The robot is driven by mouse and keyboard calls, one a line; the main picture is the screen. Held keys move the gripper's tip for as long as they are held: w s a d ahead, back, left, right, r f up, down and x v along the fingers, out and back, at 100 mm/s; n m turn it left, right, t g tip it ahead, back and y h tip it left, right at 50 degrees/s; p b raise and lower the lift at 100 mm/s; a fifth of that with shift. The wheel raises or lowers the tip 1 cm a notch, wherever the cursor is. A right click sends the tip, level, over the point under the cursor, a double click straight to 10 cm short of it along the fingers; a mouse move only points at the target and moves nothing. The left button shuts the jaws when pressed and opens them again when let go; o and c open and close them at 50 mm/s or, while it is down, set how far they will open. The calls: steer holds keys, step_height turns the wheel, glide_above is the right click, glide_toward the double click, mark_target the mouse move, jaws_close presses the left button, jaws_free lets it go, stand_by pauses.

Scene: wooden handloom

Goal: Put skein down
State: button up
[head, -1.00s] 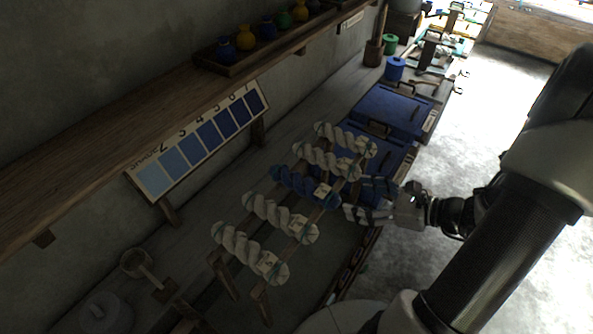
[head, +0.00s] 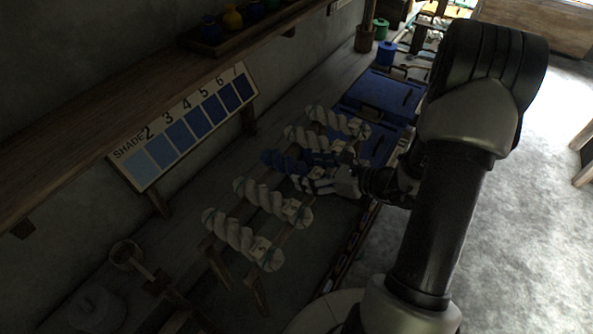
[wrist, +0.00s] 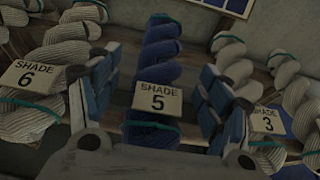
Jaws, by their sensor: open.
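The blue skein (head: 283,163) lies across the wooden rack (head: 222,266), in a row with several pale skeins. In the wrist view the blue skein (wrist: 162,55) carries a tag (wrist: 158,100) reading SHADE 5 and a teal tie near its close end. My gripper (head: 318,172) is open at the skein's right end. In the wrist view my gripper (wrist: 158,84) has one blue-padded finger on each side of the skein, with visible gaps. The skein appears to rest on the rack; its underside is hidden.
A pale skein tagged SHADE 6 (wrist: 68,50) is close to the left finger, and one tagged SHADE 3 (wrist: 228,52) is close to the right. The shade chart (head: 190,128) and shelf (head: 110,130) stand left. Blue boxes (head: 385,95) lie behind. Open floor (head: 530,210) is right.

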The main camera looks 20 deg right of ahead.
mark_target(306, 169)
steer(key=x, duration=0.3)
steer(key=shift+w+f, duration=0.15)
steer(key=shift+c, duration=0.2)
steer(key=c, duration=1.3)
